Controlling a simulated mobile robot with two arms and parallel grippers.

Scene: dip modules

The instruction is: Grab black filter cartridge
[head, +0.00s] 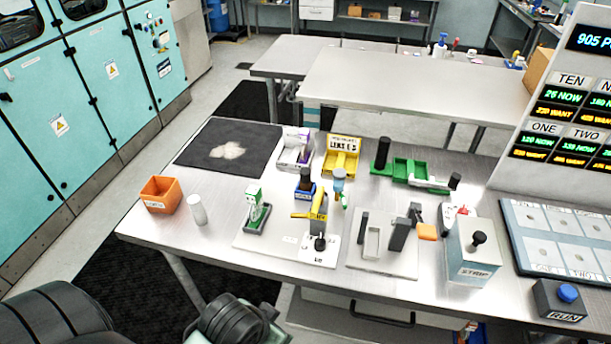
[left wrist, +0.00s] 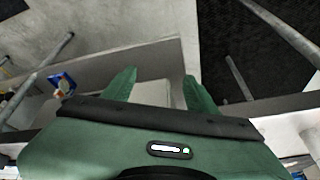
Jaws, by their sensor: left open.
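A black cylinder (head: 382,152) stands upright at the left end of a green tray (head: 404,170) toward the back of the table. A shorter black cylinder (head: 305,179) stands in a blue holder (head: 304,193) near the table's middle. I cannot tell which one is the filter cartridge. My left gripper (left wrist: 160,88) is open, with two green fingers apart and nothing between them. Dark parts of my left arm show at the bottom left of the head view, well short of both cylinders. My right gripper is in neither view.
An orange bin (head: 161,194) and a white cylinder (head: 197,210) stand at the table's left. A dark mat (head: 200,150) lies behind them. A yellow fixture (head: 342,160), a STRIP box (head: 473,258) and a RUN button (head: 568,293) also occupy the table (head: 190,255).

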